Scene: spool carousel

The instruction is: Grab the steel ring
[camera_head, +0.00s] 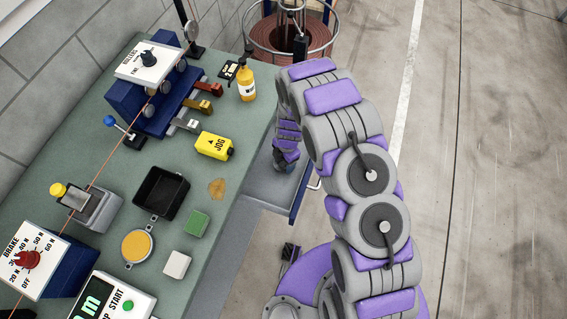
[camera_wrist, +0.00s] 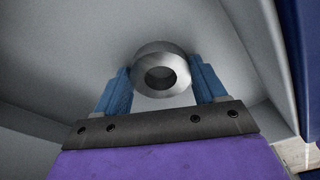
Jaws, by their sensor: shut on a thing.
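In the wrist view, the steel ring (camera_wrist: 178,72) is a short, shiny metal ring with a dark round hole facing the camera. My gripper (camera_wrist: 162,82) has its two blue fingers on either side of the ring and is shut on it. Behind the ring are plain grey surfaces that look like the inside of a drawer or box. In the head view, my arm bends down beside the bench at a pulled-out drawer (camera_head: 297,208). The ring and the fingertips are hidden there.
The green bench top (camera_head: 190,235) holds a black tray (camera_head: 160,193), a yellow JOG box (camera_head: 213,145), a yellow bottle (camera_head: 245,82) and dial boxes. A wire coil in a round frame (camera_head: 290,35) stands behind the arm. The floor at right is clear.

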